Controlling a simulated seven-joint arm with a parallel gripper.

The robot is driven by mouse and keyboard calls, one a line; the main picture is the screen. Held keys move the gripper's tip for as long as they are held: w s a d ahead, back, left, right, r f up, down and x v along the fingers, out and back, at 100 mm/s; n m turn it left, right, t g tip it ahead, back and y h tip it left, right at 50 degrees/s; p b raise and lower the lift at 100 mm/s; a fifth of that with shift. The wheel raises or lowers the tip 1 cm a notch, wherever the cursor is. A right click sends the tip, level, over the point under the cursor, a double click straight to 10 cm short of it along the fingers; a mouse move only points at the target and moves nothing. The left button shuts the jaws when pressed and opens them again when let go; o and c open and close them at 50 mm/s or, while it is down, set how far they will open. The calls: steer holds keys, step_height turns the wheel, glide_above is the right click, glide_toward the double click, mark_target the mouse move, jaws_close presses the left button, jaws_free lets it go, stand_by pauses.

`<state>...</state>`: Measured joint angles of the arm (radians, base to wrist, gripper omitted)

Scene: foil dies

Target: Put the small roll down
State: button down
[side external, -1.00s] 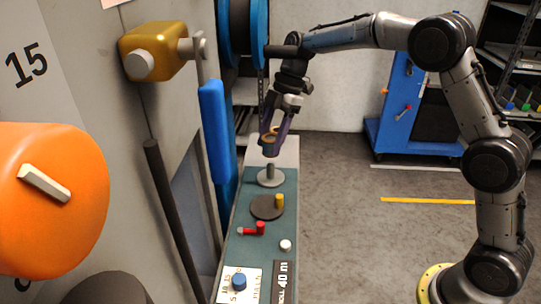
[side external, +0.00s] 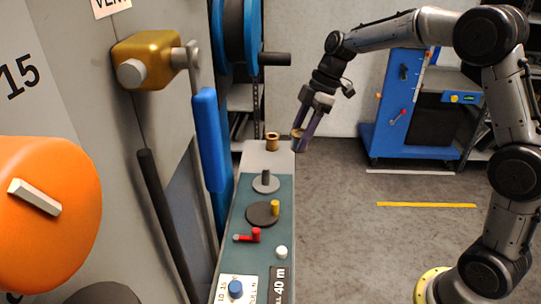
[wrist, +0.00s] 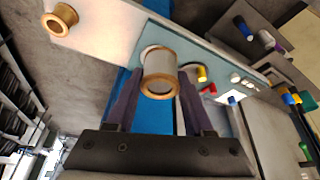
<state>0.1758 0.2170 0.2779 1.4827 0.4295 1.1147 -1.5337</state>
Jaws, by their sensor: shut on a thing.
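My gripper (side external: 299,139) is shut on a small roll (wrist: 160,76), a pale grey spool with tan end rims. The wrist view shows the roll between both fingers (wrist: 157,84). In the side external view the held roll (side external: 297,137) is at the right edge of the bench's pale far end; I cannot tell its exact height above it. A second small brass-coloured roll (side external: 272,142) stands upright on that pale end, left of my gripper; it also shows in the wrist view (wrist: 60,20).
The bench's green panel (side external: 262,222) carries a grey disc with a peg (side external: 265,183), a dark disc with a yellow peg (side external: 263,213), a red crank (side external: 248,236) and knobs. A blue lever (side external: 207,138) and large blue reel (side external: 237,35) stand left.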

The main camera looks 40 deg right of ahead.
steer(key=w+f, duration=0.3)
steer(key=w, duration=0.3)
glide_above(270, 166)
steer(key=s, duration=0.1)
step_height(270, 166, down, 4)
steer(key=shift+f, duration=0.2)
steer(key=shift+w+f, duration=0.55)
steer(key=shift+f, duration=1.5)
steer(key=shift+s+f, duration=0.1)
steer(key=shift+c, duration=1.4)
jaws_free()
